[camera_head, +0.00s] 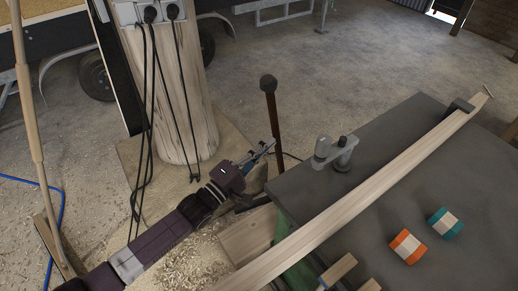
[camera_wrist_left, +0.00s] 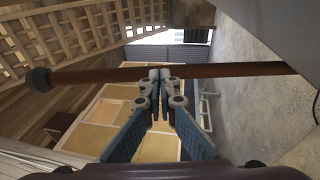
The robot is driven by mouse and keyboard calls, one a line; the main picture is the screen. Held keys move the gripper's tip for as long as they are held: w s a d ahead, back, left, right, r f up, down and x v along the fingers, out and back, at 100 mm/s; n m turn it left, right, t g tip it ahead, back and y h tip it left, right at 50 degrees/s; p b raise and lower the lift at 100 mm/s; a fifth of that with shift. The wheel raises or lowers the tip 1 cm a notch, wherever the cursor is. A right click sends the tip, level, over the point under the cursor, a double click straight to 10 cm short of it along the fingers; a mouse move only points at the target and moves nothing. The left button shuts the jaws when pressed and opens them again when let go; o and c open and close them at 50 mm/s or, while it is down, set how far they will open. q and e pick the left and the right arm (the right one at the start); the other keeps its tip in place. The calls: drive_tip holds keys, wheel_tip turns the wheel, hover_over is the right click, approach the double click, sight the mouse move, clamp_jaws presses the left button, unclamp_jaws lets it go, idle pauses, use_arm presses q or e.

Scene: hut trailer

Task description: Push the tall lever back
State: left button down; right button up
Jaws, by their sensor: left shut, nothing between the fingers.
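The tall lever (camera_head: 272,112) is a thin brown rod with a dark round knob on top. It stands nearly upright beside the left end of the dark machine table. In the left wrist view the lever (camera_wrist_left: 235,70) crosses the picture sideways, with its knob (camera_wrist_left: 39,80) at the left. My left gripper (camera_head: 268,146) is at the lever's lower part, coming from the left. In the left wrist view its fingers (camera_wrist_left: 160,76) are shut with nothing between them, and their tips are at the rod; I cannot tell whether they touch it. My right gripper is not in view.
The dark machine table (camera_head: 380,205) fills the right, with a long wooden plank (camera_head: 370,190), a metal clamp (camera_head: 335,152), an orange-white block (camera_head: 407,247) and a teal-white block (camera_head: 444,223). A thick wooden post (camera_head: 175,95) with hanging cables stands left. Floor behind the lever is clear.

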use_arm(q)
drive_tip(key=shift+w, duration=0.1)
drive_tip(key=s+d+b+x, duration=0.1)
drive_tip(key=b+x, duration=0.4)
drive_tip(key=x, duration=0.8)
drive_tip(key=shift+s+d+f+b, duration=0.15)
drive_tip(key=shift+s+d+b, duration=0.2)
drive_tip(key=shift+d, duration=0.15)
drive_tip(key=shift+s, duration=0.1)
